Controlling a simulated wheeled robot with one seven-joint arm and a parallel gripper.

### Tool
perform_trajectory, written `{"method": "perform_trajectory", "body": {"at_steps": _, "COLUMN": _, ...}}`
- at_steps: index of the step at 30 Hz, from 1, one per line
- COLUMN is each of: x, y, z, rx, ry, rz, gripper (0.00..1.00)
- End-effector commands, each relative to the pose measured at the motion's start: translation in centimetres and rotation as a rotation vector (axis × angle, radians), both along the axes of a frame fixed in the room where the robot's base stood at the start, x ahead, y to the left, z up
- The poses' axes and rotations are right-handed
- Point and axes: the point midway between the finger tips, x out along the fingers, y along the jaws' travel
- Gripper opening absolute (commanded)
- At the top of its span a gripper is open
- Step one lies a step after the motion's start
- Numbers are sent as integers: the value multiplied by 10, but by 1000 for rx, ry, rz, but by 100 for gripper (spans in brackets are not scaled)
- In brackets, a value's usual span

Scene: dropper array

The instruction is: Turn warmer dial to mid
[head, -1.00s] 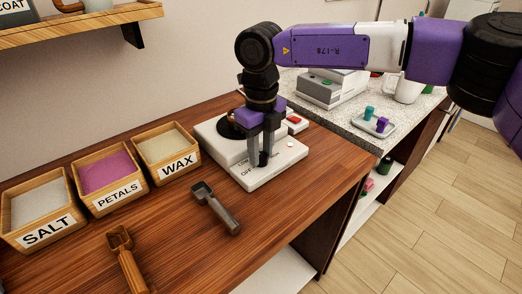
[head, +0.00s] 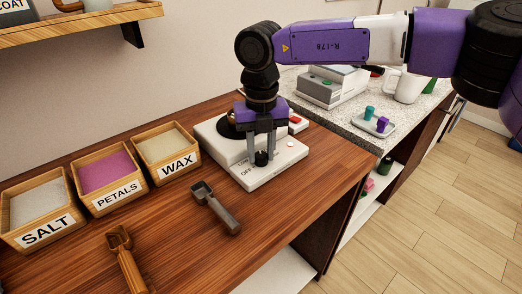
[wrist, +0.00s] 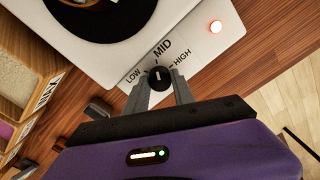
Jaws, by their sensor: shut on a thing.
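The warmer (head: 225,147) is a white unit with a round black plate, on the wooden counter. Its small black dial (wrist: 158,77) is on the front panel, with LOW, MID and HIGH printed around it in the wrist view. The pale mark on the dial points roughly up towards MID. My gripper (head: 261,156) points down over the panel, with one finger on each side of the dial, shut on it. The dial also shows between the fingers in the head view (head: 261,159). The OFF label shows only in the head view.
A dark scoop (head: 216,207) lies in front of the warmer. Bins of wax (head: 179,167), petals (head: 118,201) and salt (head: 46,229) stand to the left. A wooden scoop (head: 128,262) lies nearer.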

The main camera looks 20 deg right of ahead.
Motion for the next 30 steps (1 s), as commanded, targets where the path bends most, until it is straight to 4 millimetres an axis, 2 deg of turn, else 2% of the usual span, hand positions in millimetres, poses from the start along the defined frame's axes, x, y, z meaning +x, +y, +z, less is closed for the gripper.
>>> {"method": "perform_trajectory", "body": {"at_steps": 11, "x": 1, "y": 0, "z": 1, "rx": 0, "ry": -3, "rz": -3, "gripper": 0}}
{"method": "perform_trajectory", "body": {"at_steps": 12, "x": 1, "y": 0, "z": 1, "rx": 0, "ry": -3, "rz": -3, "gripper": 36}}
{"method": "perform_trajectory", "body": {"at_steps": 13, "x": 1, "y": 0, "z": 1, "rx": 0, "ry": -3, "rz": -3, "gripper": 39}}
{"method": "perform_trajectory", "body": {"at_steps": 23, "x": 0, "y": 0, "z": 3, "rx": 0, "ry": -2, "rz": -2, "gripper": 39}}
{"method": "perform_trajectory", "body": {"at_steps": 26, "x": 1, "y": 0, "z": 11, "rx": 0, "ry": -3, "rz": -3, "gripper": 39}}
{"method": "perform_trajectory", "body": {"at_steps": 30, "x": 1, "y": 0, "z": 34, "rx": -1, "ry": -5, "rz": -2, "gripper": 39}}
